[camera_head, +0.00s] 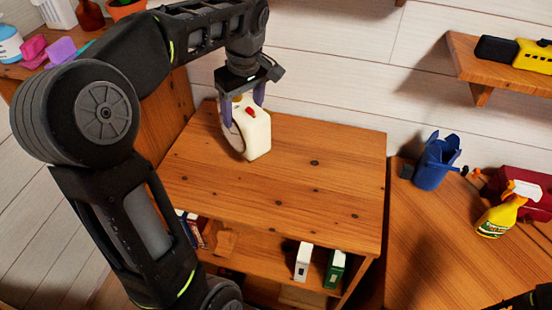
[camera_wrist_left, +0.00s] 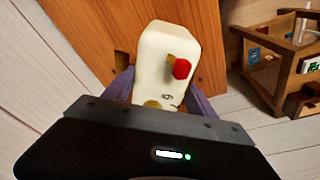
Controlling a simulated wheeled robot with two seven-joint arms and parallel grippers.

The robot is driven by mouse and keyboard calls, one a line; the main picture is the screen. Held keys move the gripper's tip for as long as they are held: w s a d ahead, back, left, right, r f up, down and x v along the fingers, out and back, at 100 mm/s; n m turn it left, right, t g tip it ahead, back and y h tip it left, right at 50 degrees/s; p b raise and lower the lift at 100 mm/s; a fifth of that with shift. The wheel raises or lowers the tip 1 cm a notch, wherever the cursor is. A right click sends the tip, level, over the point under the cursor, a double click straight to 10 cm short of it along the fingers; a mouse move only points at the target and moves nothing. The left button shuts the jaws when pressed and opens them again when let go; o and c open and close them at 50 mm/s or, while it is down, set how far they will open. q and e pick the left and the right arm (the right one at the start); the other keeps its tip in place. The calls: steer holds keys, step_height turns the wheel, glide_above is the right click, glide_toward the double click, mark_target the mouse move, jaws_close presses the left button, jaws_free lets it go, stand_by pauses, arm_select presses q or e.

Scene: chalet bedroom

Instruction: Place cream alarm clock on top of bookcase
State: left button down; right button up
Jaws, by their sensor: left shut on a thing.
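The cream alarm clock (camera_head: 257,137) has a rounded boxy body, a round face turned to the left and a small red part on top. My left gripper (camera_head: 243,100) is shut on it from above. The clock is upright, over the back left part of the wooden bookcase top (camera_head: 310,195); I cannot tell whether its base touches the wood. In the left wrist view the clock (camera_wrist_left: 165,55) sits between the fingers, with its red knob showing. A dark part of my right arm shows at the bottom right corner of the head view; its fingers cannot be made out.
Books (camera_head: 303,261) stand on the shelf below the bookcase top. The rest of the top is clear. On the right, a desk (camera_head: 425,245) holds a blue bin (camera_head: 435,165), a yellow spray bottle (camera_head: 502,212) and a red case (camera_head: 525,190). A wall shelf (camera_head: 475,60) hangs above.

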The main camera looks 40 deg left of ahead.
arm_select(q)
steer(key=n, duration=0.4)
steer(key=shift+w+a+r+g, duration=0.15)
steer(key=shift+w+g, duration=0.05)
steer(key=shift+g, duration=0.1)
steer(key=n, duration=0.3)
steer(key=shift+s, duration=0.1)
step_height(320, 180, down, 3)
steer(key=b, duration=0.3)
steer(key=shift+f+p, duration=0.3)
steer(key=shift+f, duration=1.3)
